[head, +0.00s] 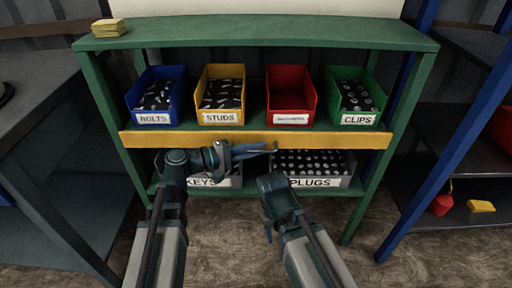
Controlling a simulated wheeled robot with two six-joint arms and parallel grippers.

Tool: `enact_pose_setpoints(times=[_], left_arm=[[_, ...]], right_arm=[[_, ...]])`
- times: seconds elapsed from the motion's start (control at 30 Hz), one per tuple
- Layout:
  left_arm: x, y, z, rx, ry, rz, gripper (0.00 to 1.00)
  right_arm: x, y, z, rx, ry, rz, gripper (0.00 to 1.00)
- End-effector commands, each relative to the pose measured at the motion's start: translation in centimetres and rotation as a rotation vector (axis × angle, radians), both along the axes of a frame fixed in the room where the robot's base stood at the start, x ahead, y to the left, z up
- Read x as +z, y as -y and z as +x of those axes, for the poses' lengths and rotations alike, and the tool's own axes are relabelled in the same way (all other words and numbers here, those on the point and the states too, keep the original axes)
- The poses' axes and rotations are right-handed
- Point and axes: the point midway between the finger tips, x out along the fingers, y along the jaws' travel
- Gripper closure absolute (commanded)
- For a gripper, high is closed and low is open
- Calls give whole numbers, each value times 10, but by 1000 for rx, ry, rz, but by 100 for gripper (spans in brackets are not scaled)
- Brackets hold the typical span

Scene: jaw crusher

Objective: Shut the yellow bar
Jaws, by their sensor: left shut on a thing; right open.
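The yellow bar (330,140) runs level across the front of the green shelf unit, just below the bins of the upper shelf. It spans from one post to the other. My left gripper (266,149) is at the middle of the bar, shut on its lower edge, and hides a small part of it. My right gripper (267,230) is lower, in front of the lower shelf, open and apart from the bar. Its fingers are partly hidden behind its own wrist.
Blue BOLTS (152,118), yellow STUDS (219,117), red (291,119) and green CLIPS (357,119) bins stand behind the bar. Grey KEYS (232,183) and PLUGS (340,182) bins sit below. A yellow block stack (109,27) lies on top. Blue-posted shelving (425,150) stands right.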

Motion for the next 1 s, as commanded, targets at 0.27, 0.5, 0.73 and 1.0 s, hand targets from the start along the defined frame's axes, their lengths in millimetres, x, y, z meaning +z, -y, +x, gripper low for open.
enact_pose_setpoints(times=[0.27, 0.5, 0.73, 1.0], left_arm=[[0, 0, 1, 1, -8, -1, 100], [1, 0, 1, 1, -8, -2, 76], [0, 0, 1, 0, -7, -1, 55], [1, -6, -2, 2, -7, 0, 55]], right_arm=[[1, 0, 0, 0, 0, 0, 50], [1, 0, 0, 0, 0, 0, 50], [1, 0, 0, 0, 0, 0, 50], [2, 0, 0, 0, 0, 0, 50]])
